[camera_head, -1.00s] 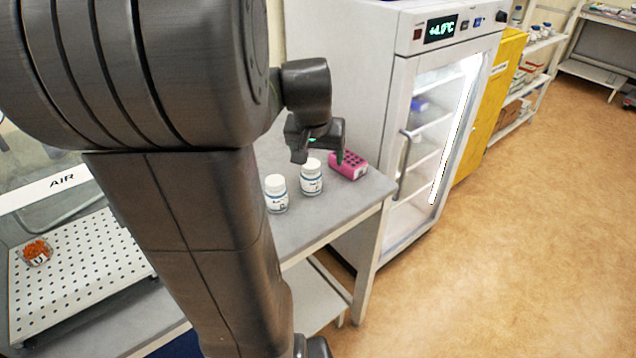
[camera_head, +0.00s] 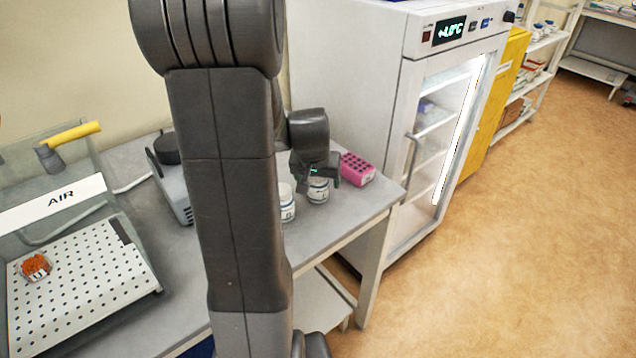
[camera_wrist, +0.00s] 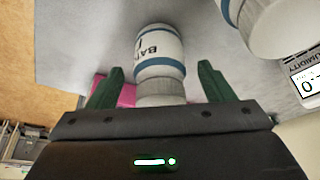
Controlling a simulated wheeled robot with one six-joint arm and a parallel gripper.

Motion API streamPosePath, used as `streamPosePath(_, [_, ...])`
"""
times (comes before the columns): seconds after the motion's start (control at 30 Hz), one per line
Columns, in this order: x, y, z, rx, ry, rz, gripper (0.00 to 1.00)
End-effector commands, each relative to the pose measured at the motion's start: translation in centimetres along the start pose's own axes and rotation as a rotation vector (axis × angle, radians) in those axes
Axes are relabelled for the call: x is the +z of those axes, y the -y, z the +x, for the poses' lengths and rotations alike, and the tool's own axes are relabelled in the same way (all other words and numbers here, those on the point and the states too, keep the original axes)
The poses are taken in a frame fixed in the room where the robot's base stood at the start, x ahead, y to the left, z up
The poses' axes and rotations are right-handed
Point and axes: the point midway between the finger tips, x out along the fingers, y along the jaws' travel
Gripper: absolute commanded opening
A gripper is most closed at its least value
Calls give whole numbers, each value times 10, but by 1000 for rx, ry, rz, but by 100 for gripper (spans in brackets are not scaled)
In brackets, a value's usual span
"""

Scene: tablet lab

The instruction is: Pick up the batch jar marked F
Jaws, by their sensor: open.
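A white jar with a blue band (camera_head: 318,193) stands upright on the grey bench, partly hidden by my gripper. In the wrist view this jar (camera_wrist: 159,52) shows a "BAT…" label; the letter below is only partly visible and I cannot tell which it is. My gripper (camera_wrist: 158,88) is open, its two green fingers on either side of the jar's cap, with a gap on each side. In the head view my gripper (camera_head: 314,175) is over the jar. A second, similar white jar (camera_head: 288,206) stands to the left, partly behind my arm; its letter is unreadable.
A pink rack (camera_head: 357,169) stands just right of my gripper. A glass-door fridge (camera_head: 430,120) is beyond the bench's right end. A perforated tray (camera_head: 85,290) with an orange-filled dish (camera_head: 36,266) is at left. A humidity display (camera_wrist: 306,82) shows at the wrist view's right.

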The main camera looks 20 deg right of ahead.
Motion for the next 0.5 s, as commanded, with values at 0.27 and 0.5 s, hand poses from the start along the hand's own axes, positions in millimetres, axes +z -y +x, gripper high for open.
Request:
streamPosePath(0.27, [0,0,17,0,-1,-1,75])
streamPosePath(0.5, [0,0,17,0,-1,-1,65])
